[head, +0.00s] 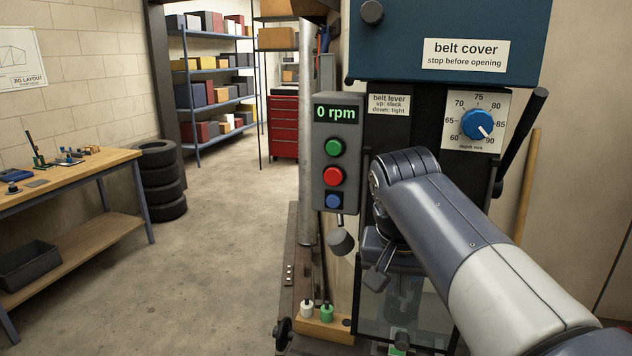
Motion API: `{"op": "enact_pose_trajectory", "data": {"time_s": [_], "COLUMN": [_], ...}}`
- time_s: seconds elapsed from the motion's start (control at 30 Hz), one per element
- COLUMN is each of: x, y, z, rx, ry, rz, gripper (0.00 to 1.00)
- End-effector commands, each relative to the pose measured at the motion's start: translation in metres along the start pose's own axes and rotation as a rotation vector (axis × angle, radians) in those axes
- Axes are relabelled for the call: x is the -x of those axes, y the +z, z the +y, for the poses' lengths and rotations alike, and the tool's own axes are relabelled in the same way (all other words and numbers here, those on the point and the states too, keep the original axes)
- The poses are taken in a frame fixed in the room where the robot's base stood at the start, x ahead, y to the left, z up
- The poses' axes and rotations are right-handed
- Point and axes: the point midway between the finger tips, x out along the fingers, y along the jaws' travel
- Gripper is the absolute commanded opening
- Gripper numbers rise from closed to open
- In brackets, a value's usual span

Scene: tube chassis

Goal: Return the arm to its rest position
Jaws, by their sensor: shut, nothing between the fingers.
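My arm (455,235) reaches in from the lower right, bends in front of the machine and turns down. My gripper (376,279) is at its lower end, small and dark, in front of the machine's lower part. Its fingers look shut with nothing held. It is right of and below the control box (337,150), which reads 0 rpm and has green, red and blue buttons. My forearm hides part of the machine's front.
The blue belt cover (450,25) is above my arm. A blue depth dial (478,124) and a black lever (522,130) are close to its right. Floor at left is free beside a workbench (75,170).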

Motion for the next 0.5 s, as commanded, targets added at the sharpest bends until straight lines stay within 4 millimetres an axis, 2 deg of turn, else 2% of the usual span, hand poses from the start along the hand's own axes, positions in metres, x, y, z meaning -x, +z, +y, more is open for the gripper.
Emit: {"op": "enact_pose_trajectory", "data": {"time_s": [0.17, 0.5], "x": [-0.026, -0.097], "y": [0.001, 0.004], "z": [0.001, 0.000], "rx": [-0.001, 0.000], "ry": [0.002, 0.002], "rz": [-0.004, -0.005], "gripper": [0.00, 0.00]}}
